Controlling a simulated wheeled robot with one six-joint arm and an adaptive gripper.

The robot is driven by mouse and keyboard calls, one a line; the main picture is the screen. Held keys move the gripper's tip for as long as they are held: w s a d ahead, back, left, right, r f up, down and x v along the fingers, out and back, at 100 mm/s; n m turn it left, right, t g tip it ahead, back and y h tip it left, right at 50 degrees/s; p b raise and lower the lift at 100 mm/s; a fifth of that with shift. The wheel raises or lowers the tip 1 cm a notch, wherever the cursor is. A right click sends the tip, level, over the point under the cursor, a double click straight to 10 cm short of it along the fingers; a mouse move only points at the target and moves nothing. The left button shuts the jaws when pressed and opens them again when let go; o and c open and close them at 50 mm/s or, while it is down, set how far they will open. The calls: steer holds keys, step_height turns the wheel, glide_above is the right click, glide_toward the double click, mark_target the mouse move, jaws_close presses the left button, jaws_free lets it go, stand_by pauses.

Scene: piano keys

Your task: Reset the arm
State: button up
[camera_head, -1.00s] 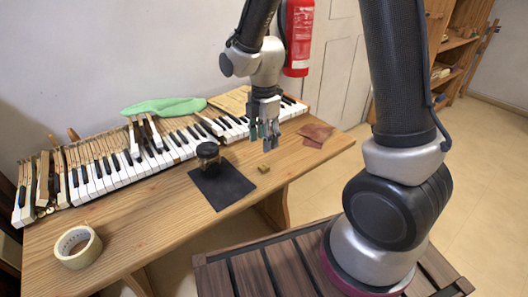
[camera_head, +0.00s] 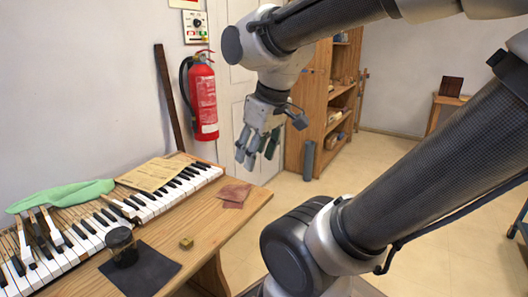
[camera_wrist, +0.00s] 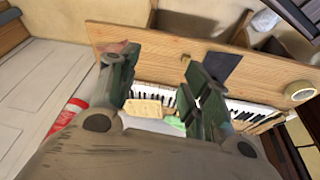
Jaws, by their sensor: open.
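My gripper (camera_head: 258,150) hangs from the raised arm in the head view, with its fingers pointing down. It is open and empty, in the air beyond the right end of the workbench. In the wrist view my gripper (camera_wrist: 160,95) shows its two green-grey fingers spread apart, with the piano keys (camera_wrist: 157,97) seen between and behind them at a distance. The piano keys (camera_head: 130,212) lie along the back of the wooden workbench (camera_head: 222,228). Nothing touches the fingers.
A dark jar (camera_head: 121,246) stands on a black mat (camera_head: 148,272). A small brass block (camera_head: 186,243) and brown sandpaper (camera_head: 235,193) lie nearby. A green cloth (camera_head: 62,195) lies over the keys. A red extinguisher (camera_head: 203,98) hangs on the wall. A shelf (camera_head: 300,130) stands behind my gripper.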

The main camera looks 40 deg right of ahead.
steer(key=shift+s+d+r+m, duration=0.15)
steer(key=shift+s+d+m, duration=0.05)
steer(key=shift+s+m, duration=0.3)
steer(key=shift+s+d+r+m, duration=0.1)
steer(key=shift+s+d+m, duration=0.05)
steer(key=shift+s+m, duration=0.35)
